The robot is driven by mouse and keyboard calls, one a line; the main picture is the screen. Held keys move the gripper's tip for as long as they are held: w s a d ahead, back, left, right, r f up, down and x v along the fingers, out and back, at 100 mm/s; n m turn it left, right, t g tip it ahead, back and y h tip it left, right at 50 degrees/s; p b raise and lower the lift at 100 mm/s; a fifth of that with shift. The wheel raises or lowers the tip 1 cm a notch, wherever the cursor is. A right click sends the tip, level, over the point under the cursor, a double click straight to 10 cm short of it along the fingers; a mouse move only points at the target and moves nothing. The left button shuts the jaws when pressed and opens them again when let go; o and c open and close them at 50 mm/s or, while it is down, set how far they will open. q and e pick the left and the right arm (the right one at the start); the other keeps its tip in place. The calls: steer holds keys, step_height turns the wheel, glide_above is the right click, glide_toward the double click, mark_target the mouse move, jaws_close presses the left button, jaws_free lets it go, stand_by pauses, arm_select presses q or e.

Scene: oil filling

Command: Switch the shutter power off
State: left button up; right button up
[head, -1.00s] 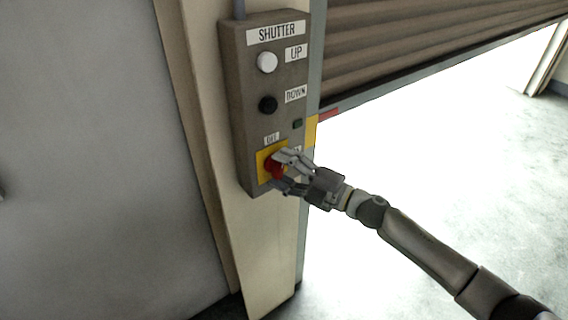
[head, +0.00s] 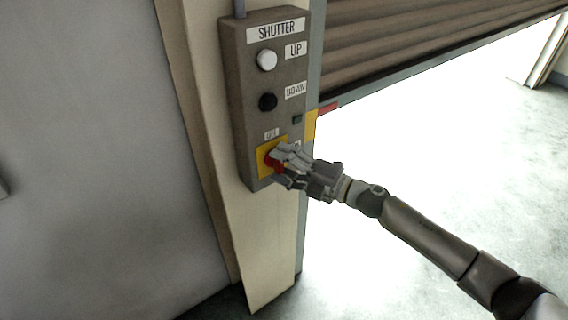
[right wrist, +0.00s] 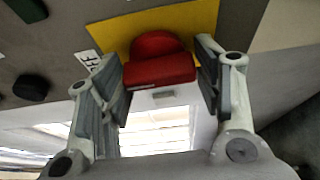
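The grey shutter control box (head: 240,100) is fixed to a cream post. At its bottom is the red power switch knob (head: 271,161) on a yellow plate (head: 263,171); my fingers partly cover it. A small label sits above the plate. My right gripper (head: 281,165) is at the knob, its fingers on either side. In the right wrist view the red knob (right wrist: 160,62) lies between the two finger pads, which appear to touch its sides. The yellow plate (right wrist: 112,34) shows behind it. My left gripper is not in view.
Above the switch are a white UP button (head: 267,60), a black DOWN button (head: 267,102) and a small dark green indicator (head: 297,119). The shutter (head: 420,35) is partly raised at right. A grey wall (head: 90,160) stands at left.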

steer(key=o, duration=0.3)
steer(key=v, duration=1.2)
steer(key=shift+w+d, duration=0.1)
